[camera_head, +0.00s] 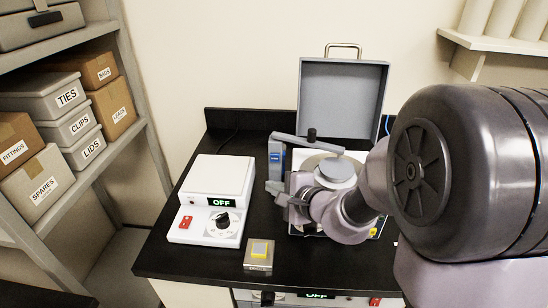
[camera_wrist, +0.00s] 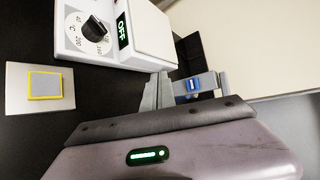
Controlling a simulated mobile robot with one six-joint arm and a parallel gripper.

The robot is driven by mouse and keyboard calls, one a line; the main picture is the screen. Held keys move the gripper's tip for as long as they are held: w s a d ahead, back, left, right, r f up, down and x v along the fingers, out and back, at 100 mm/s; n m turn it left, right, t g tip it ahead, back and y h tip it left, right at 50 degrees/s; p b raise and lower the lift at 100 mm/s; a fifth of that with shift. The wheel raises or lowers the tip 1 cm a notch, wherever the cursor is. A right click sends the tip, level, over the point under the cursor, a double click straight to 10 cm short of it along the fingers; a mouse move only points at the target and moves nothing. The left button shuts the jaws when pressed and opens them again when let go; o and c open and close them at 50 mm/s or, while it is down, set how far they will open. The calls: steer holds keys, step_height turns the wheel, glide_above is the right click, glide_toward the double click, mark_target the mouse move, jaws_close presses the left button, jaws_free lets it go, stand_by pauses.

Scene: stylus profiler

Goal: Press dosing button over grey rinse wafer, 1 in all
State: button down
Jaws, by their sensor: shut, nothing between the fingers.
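My gripper (camera_head: 284,200) is shut and empty, just in front of the grey instrument on the bench; its fingers (camera_wrist: 158,90) also show in the wrist view. The instrument has a grey arm (camera_head: 318,147) with a black knob on top and a post with a blue label (camera_head: 275,157); the blue label (camera_wrist: 192,86) appears beyond the fingers in the wrist view. A round pale disc (camera_head: 336,170) is partly hidden by my wrist. I cannot make out a dosing button or a grey rinse wafer for certain. A small plate (camera_head: 250,267) bears a yellow-edged grey square (camera_head: 259,249), apart from my gripper.
A white unit (camera_head: 208,180) with a knob, red switch and display reading OFF stands left of my gripper. An open grey lid (camera_head: 342,95) rises behind the instrument. Shelves with labelled boxes (camera_head: 65,97) stand at left. Black bench top is clear between the unit and instrument.

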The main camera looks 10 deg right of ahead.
steer(key=p, duration=0.2)
glide_toward(270, 161)
step_height(270, 161, down, 3)
steer(key=w+a, duration=0.2)
steer(key=a, duration=0.1)
steer(key=shift+w+d+r, duration=0.1)
steer(key=shift+w+d, duration=0.1)
steer(key=shift+w, duration=0.55)
steer(key=shift+w, duration=0.1)
stand_by(0.9)
steer(key=shift+w+d, duration=0.1)
steer(key=shift+w, duration=0.2)
steer(key=shift+w+d, duration=0.2)
steer(key=shift+w, duration=0.3)
stand_by(0.6)
steer(key=shift+s, duration=0.1)
steer(key=shift+s+a+b, duration=0.3)
steer(key=shift+s+b, duration=0.5)
steer(key=shift+b, duration=0.1)
